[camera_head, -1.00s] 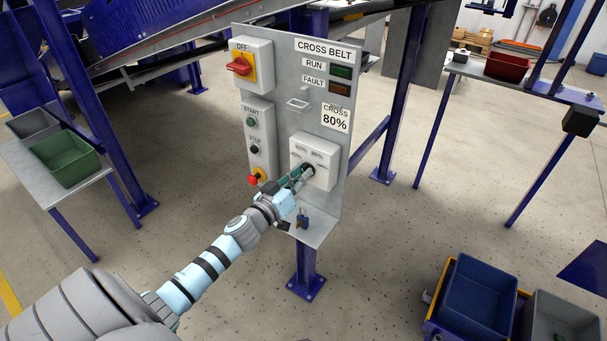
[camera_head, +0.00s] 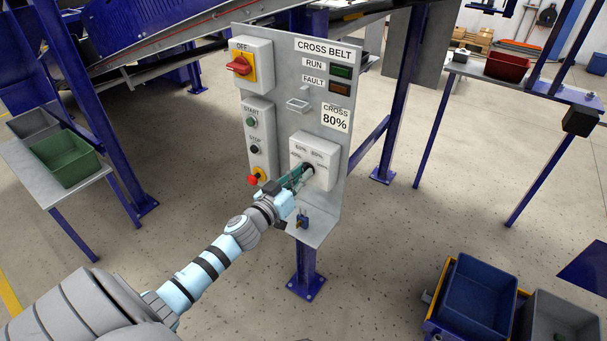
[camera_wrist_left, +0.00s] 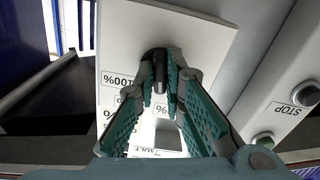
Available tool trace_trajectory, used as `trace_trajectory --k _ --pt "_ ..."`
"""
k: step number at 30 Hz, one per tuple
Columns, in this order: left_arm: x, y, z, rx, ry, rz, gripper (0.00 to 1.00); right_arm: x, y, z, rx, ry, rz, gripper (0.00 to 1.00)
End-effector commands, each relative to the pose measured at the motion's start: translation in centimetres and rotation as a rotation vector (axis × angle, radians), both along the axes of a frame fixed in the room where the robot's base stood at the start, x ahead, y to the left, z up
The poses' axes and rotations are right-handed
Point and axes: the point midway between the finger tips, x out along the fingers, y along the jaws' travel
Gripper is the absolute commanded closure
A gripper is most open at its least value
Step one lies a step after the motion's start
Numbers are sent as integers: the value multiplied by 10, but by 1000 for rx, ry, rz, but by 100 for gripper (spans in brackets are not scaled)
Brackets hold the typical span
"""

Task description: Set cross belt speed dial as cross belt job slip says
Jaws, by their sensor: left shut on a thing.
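The cross belt speed dial is a black knob (camera_wrist_left: 160,70) on a white box (camera_head: 324,152) low on the grey panel. Its printed marks include 60% and 80% in the head view, and 100% shows in the left wrist view. My left gripper (camera_head: 306,172) is shut on the knob, its green-padded fingers (camera_wrist_left: 160,85) on either side of it. The fingers hide much of the dial in the head view, and I cannot tell where it points. The job slip (camera_head: 335,118) above reads CROSS 80%. My right gripper is not in view.
The panel also carries a red OFF switch (camera_head: 240,65), a start button (camera_head: 251,121), a stop button (camera_head: 254,150), a red emergency button (camera_head: 253,180) and dark run (camera_head: 341,71) and fault lamps (camera_head: 340,89). A small padlock-like item (camera_head: 303,220) sits on the lower ledge.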

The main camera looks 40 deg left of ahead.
Motion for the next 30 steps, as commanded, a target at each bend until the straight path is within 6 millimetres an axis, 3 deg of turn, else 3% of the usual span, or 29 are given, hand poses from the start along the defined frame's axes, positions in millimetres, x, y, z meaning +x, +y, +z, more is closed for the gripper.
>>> trace_trajectory --k 2,8,13,20,23,24,27,30 --pt "0 0 1 94 1 0 100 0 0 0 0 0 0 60" --pt "0 0 1 108 1 0 100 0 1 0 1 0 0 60" --pt "0 0 1 336 6 0 100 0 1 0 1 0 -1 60" --pt "0 0 1 364 7 0 100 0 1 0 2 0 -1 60" --pt "0 0 1 527 10 0 100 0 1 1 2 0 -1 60" --pt "0 0 1 536 11 0 85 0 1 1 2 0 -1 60" --pt "0 0 1 532 11 0 69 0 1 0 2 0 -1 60" --pt "0 0 0 531 11 0 67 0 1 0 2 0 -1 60"
